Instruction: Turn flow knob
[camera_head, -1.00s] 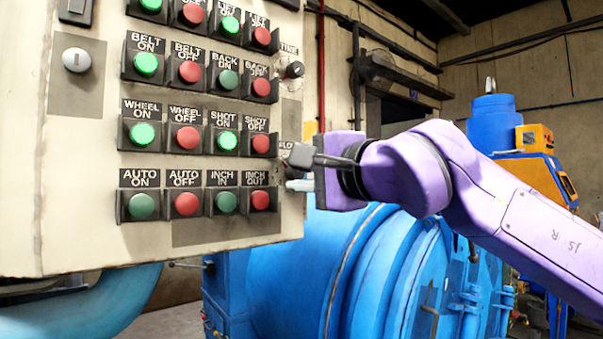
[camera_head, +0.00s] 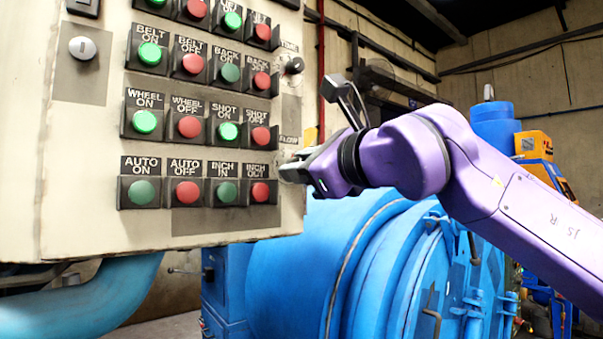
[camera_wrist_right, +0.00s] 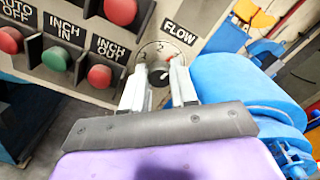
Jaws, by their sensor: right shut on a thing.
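The flow knob (camera_wrist_right: 158,72) is a small dark dial on a round light scale plate, below the FLOW label (camera_wrist_right: 180,33) in the right wrist view. My right gripper (camera_wrist_right: 160,82) has its two light fingers on either side of the knob and is shut on it. In the head view my right gripper (camera_head: 290,172) reaches the panel's right edge, just under the FLOW label, and hides the knob. The control panel (camera_head: 80,200) is beige and upright. My left gripper is not in view.
Rows of green and red buttons lie left of the knob, with the red INCH OUT button (camera_head: 260,193) nearest. The TIME knob (camera_head: 294,66) sits higher on the panel. A large blue drum machine (camera_head: 310,260) stands behind and below my right arm.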

